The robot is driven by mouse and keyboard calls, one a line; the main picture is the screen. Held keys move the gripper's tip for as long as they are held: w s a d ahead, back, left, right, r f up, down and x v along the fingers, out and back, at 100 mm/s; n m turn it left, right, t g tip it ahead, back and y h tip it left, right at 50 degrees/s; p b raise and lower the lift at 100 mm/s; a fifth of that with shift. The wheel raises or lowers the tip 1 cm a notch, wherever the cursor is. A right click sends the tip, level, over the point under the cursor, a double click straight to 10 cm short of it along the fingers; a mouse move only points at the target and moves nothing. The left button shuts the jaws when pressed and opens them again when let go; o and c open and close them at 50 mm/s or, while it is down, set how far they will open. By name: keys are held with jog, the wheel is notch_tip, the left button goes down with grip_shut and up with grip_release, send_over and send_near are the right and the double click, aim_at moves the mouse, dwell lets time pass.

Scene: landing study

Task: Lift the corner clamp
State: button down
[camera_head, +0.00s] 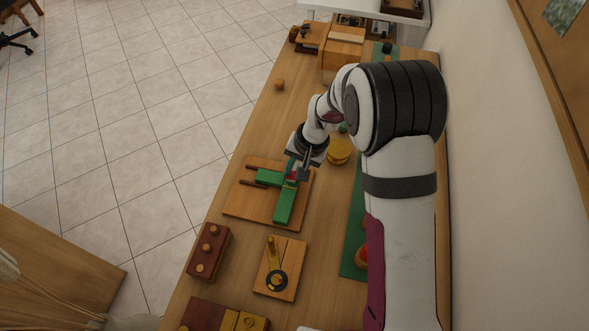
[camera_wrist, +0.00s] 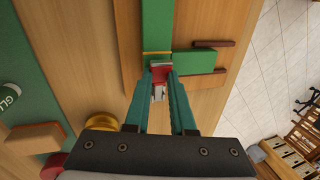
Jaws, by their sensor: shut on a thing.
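The corner clamp (camera_wrist: 161,71) is a small red piece with a grey metal part, seen in the wrist view at the inner corner of two green bars. In the head view only a bit of its red (camera_head: 291,176) shows beside the fingers. My gripper (camera_wrist: 160,78) is shut on it, one finger on each side. One green bar (camera_head: 284,206) and a shorter green bar (camera_head: 268,178) meet in an L on a wooden board (camera_head: 245,205). The clamp is at or just over their corner; I cannot tell whether it touches them.
Two dark red strips (camera_wrist: 213,72) flank the short bar. A yellow round piece (camera_head: 340,150) stands right of my gripper. A board with a lever (camera_head: 280,268) and a dark red block with knobs (camera_head: 208,252) lie nearer. Bare table shows left of my wrist.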

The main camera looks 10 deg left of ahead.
aim_at(291, 173)
jog(key=shift+w+r+g, duration=0.1)
jog(key=shift+g, duration=0.2)
jog(key=g, duration=0.1)
jog(key=w+r+g, duration=0.1)
jog(key=g, duration=0.1)
jog(key=shift+w+m, duration=0.1)
jog(key=shift+m, duration=0.2)
jog(key=shift+w+r+g, duration=0.1)
jog(key=shift+w+g, duration=0.2)
jog(key=shift+g, duration=0.65)
jog(key=shift+w+r+g, duration=0.1)
jog(key=shift+w+g, duration=0.2)
jog(key=shift+g, duration=0.65)
jog(key=shift+r+m, duration=0.1)
jog(key=shift+m, duration=0.2)
jog(key=c, duration=0.8)
grip_release()
jog(key=shift+o, duration=0.2)
